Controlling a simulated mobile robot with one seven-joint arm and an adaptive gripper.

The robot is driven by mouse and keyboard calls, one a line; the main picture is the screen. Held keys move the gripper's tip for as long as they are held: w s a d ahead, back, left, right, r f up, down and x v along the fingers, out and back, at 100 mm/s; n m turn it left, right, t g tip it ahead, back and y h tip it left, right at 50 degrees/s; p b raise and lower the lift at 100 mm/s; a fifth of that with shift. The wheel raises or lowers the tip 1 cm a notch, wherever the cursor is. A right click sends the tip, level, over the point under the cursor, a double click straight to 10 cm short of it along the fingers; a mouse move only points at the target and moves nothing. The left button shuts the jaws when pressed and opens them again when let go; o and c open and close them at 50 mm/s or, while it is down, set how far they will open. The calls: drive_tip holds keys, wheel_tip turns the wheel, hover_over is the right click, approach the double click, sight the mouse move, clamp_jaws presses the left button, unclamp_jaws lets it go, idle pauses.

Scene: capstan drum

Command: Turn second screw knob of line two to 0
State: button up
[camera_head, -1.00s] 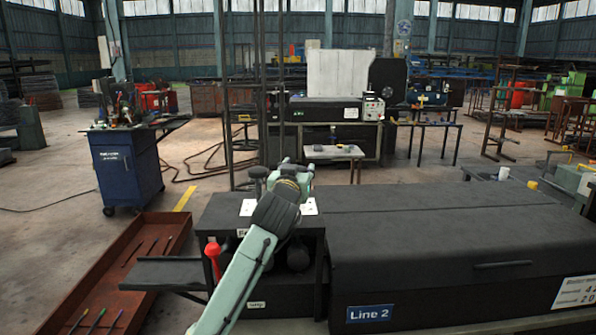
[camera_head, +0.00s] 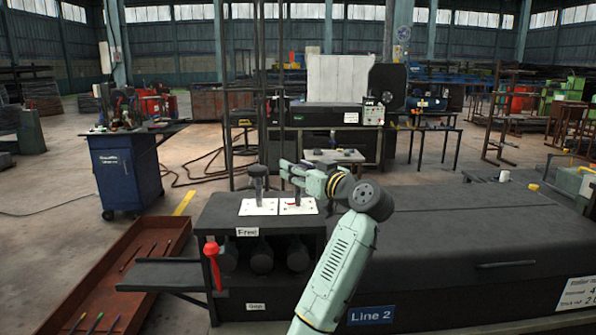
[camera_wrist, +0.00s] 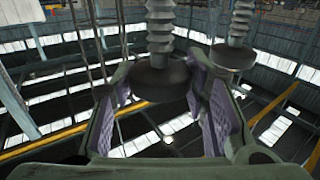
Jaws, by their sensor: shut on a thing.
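Two dark screw knobs stand upright on the Line 2 bench, each above a white dial plate. The left knob (camera_head: 258,171) is free of my gripper. The second knob's threaded stem (camera_head: 297,191) rises from the right plate (camera_head: 307,207), which has a red mark; my gripper (camera_head: 290,170) hides its head. In the wrist view my gripper (camera_wrist: 163,110) has its purple-padded fingers on both sides of a dark round knob head (camera_wrist: 160,80), shut on it. The other knob (camera_wrist: 232,55) is beyond the right finger. The dial reading is too small to tell.
The Line 2 housing (camera_head: 440,228) fills the right side. A red-handled lever (camera_head: 212,262) is at the bench's left front. A rusty tray (camera_head: 110,275) lies on the floor and a blue cabinet (camera_head: 127,172) stands behind it. Open floor lies at left.

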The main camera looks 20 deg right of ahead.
drive_tip(key=shift+n+g+y, duration=0.7)
drive_tip(key=shift+n+y, duration=0.4)
drive_tip(key=shift+y, duration=0.8)
drive_tip(key=o, duration=1.1)
drive_tip(key=v, duration=1.2)
drive_tip(key=shift+r, duration=0.1)
